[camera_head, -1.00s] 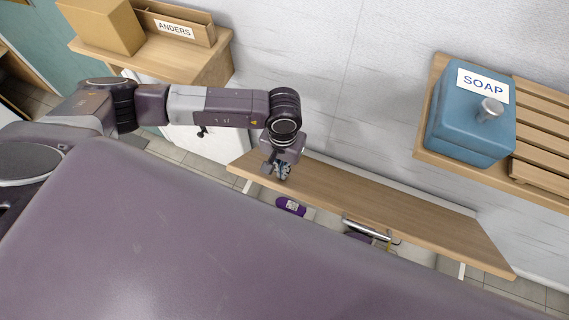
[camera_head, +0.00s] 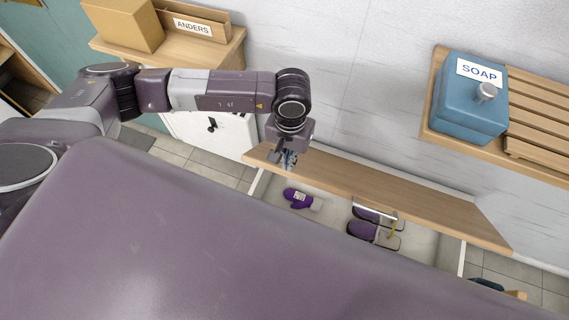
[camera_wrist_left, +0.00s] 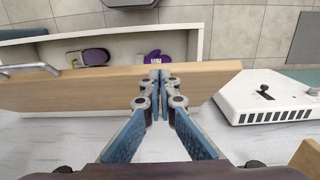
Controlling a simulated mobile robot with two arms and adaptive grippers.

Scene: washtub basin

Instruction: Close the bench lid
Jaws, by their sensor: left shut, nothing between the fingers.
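The bench lid (camera_head: 390,200) is a long light-wood board, standing raised on the wall side of the open white bench box (camera_head: 335,222). It also crosses the left wrist view as a wooden band (camera_wrist_left: 75,91). My left gripper (camera_head: 289,162) is at the lid's left end in the head view. Its fingers (camera_wrist_left: 160,76) are shut and empty, overlapping the lid in the wrist view; I cannot tell whether they touch it. A metal handle (camera_wrist_left: 30,69) shows by the lid's edge. My right gripper is out of view.
Inside the bench lie a purple mitten (camera_head: 299,198) and purple slippers (camera_head: 362,229). A blue soap box (camera_head: 468,110) sits on a slatted wall shelf at the right. A white cabinet (camera_head: 222,133) with a wooden top stands left of the bench.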

